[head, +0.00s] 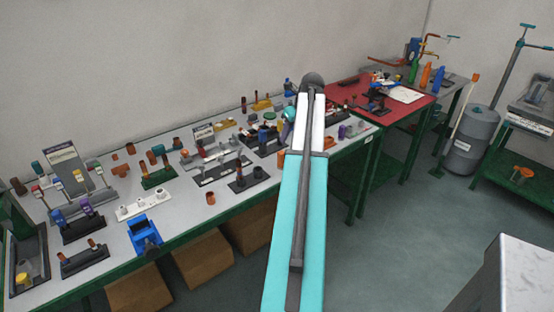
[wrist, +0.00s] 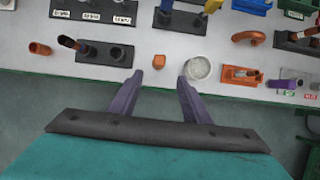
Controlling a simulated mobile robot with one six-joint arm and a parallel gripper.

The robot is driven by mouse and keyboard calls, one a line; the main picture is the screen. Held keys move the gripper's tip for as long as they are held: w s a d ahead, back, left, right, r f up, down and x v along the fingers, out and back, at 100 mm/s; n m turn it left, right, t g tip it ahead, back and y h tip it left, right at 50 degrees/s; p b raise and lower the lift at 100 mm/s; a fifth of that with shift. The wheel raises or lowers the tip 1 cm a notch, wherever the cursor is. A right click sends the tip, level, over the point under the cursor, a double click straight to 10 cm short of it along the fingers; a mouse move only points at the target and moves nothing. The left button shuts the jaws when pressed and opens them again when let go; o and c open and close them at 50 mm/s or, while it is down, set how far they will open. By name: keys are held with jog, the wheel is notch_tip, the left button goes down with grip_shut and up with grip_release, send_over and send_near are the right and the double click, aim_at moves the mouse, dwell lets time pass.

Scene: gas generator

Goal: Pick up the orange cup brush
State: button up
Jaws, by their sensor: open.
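My gripper (wrist: 160,79) shows in the wrist view as two purple fingers, apart and empty, near the front edge of the grey workbench. A small orange piece (wrist: 160,62) lies on the bench just beyond the gap between the fingertips. A round pale grey, rough-looking disc (wrist: 199,68) is beside the right fingertip. An orange open cup-like piece (wrist: 40,48) stands to the left. I cannot tell for sure which orange piece is the cup brush. In the head view my arm hides the gripper and part of the bench.
The workbench (head: 186,236) carries several black fixture blocks (wrist: 105,52). An orange tray (wrist: 240,76) and a curved orange part (wrist: 248,37) are at the right. A red table (head: 352,93) adjoins the bench. Cardboard boxes (head: 205,257) stand underneath. The floor (head: 400,235) in front is clear.

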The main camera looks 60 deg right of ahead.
aim_at(282, 153)
jog(key=shift+w+a, duration=0.1)
jog(key=shift+w, duration=0.05)
jog(key=p+x, duration=0.1)
jog(key=x, duration=0.7)
jog(key=shift+w+f+p, duration=0.15)
jog(key=shift+f+p, duration=0.15)
jog(key=shift+f, duration=0.05)
jog(key=shift+f, duration=0.1)
jog(key=shift+p+x, duration=0.7)
jog(key=shift+x, duration=0.45)
jog(key=shift+p+x, duration=0.35)
jog(key=shift+x, duration=1)
